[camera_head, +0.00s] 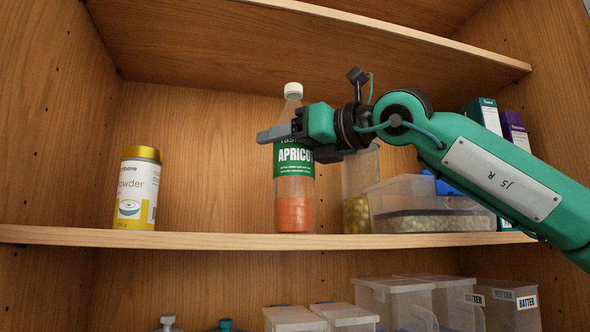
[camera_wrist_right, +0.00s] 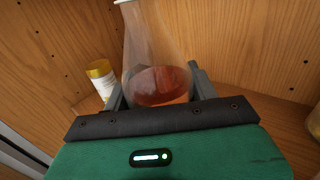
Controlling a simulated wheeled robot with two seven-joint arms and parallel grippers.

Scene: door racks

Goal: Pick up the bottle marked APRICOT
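The APRICOT bottle (camera_head: 294,200) is clear, with a white cap, a green label and orange contents low inside. It stands upright on the middle shelf. My right gripper (camera_head: 272,134) reaches in from the right at the height of the label's upper part, and one finger crosses in front of the bottle. In the right wrist view, the bottle (camera_wrist_right: 158,55) is between the fingers of the right gripper (camera_wrist_right: 158,92), which lie close along both its sides. Whether they press on it cannot be told. My left gripper is not in view.
A yellow-lidded powder jar (camera_head: 137,190) stands left of the bottle, with free shelf between. Close on the right are a tall clear container (camera_head: 357,200) and a clear box (camera_head: 432,221). The upper shelf (camera_head: 420,45) is above; clear bins (camera_head: 395,300) are below.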

